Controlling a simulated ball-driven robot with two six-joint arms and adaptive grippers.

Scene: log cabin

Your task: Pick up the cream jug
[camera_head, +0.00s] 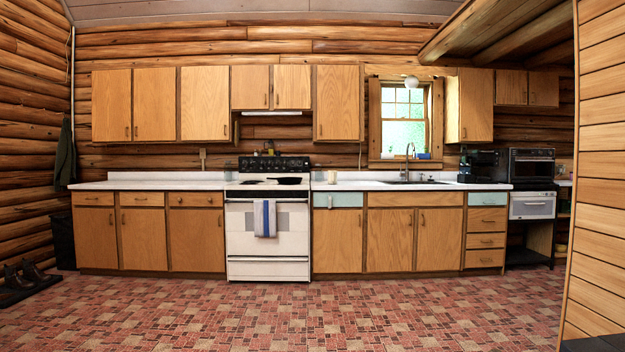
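A small cream-coloured vessel (332,177) stands upright on the white countertop (350,185), just right of the stove. It looks like the cream jug, but it is too small in the view to make out a handle or spout. Neither of my grippers shows in the head view. The vessel is across the room, against the back wall, with nothing in front of it.
The white stove (267,245) has a dark pan (289,181) on top and a towel (265,218) on its door. A sink with a faucet (408,160) lies further right. A wood-panelled wall (602,170) stands close at right.

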